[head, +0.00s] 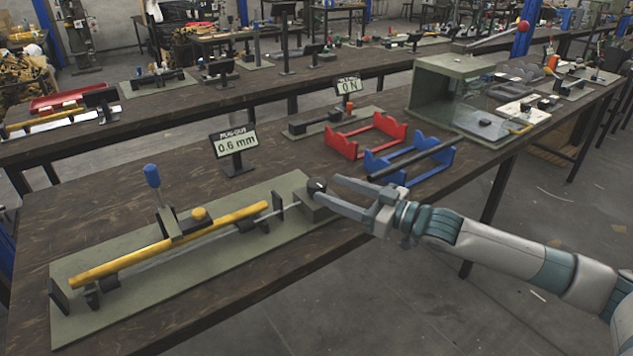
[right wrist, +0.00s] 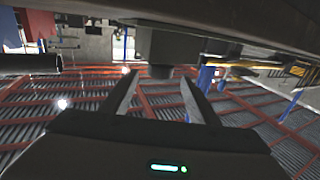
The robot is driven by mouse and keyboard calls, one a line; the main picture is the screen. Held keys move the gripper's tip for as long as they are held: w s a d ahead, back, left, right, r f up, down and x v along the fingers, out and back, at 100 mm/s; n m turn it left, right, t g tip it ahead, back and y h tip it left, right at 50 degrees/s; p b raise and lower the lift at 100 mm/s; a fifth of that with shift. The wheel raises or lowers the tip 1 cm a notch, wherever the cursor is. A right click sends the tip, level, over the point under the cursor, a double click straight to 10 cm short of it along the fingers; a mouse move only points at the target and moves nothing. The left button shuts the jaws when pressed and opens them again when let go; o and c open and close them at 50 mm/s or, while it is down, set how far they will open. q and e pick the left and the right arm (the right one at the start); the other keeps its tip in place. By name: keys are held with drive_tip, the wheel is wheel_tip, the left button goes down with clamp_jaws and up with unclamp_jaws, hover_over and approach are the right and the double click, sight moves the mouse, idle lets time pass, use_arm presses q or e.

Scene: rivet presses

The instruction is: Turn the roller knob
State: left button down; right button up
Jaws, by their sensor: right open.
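The roller knob (head: 317,185) is a small dark round cap on the grey block at the right end of a long roller fixture (head: 140,305). The fixture carries a yellow roller (head: 160,245) and a blue-topped lever (head: 152,178). My right gripper (head: 327,190) is open at the knob, its two fingers apart on either side of it. In the right wrist view, the knob (right wrist: 161,71) shows between the two fingertips (right wrist: 159,78), with gaps at both sides. Whether a finger touches it cannot be told. My left gripper is not in view.
A display reading 0.6 mm (head: 236,142) stands behind the fixture. Red (head: 366,138) and blue (head: 410,163) cradles, the blue one bearing a dark rod, sit behind my right gripper. A green press frame (head: 455,95) stands farther right. The table's front edge is close below.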

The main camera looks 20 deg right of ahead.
sight(325, 187)
drive_tip(key=x, duration=0.5)
drive_tip(key=shift+w+a, duration=0.1)
drive_tip(key=shift+w, duration=0.1)
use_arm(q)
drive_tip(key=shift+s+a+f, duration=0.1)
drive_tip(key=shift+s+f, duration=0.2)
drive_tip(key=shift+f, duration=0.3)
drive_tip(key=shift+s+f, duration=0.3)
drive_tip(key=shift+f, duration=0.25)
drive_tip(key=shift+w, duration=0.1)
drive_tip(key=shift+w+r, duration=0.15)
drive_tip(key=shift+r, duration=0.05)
use_arm(e)
drive_tip(key=c, duration=1)
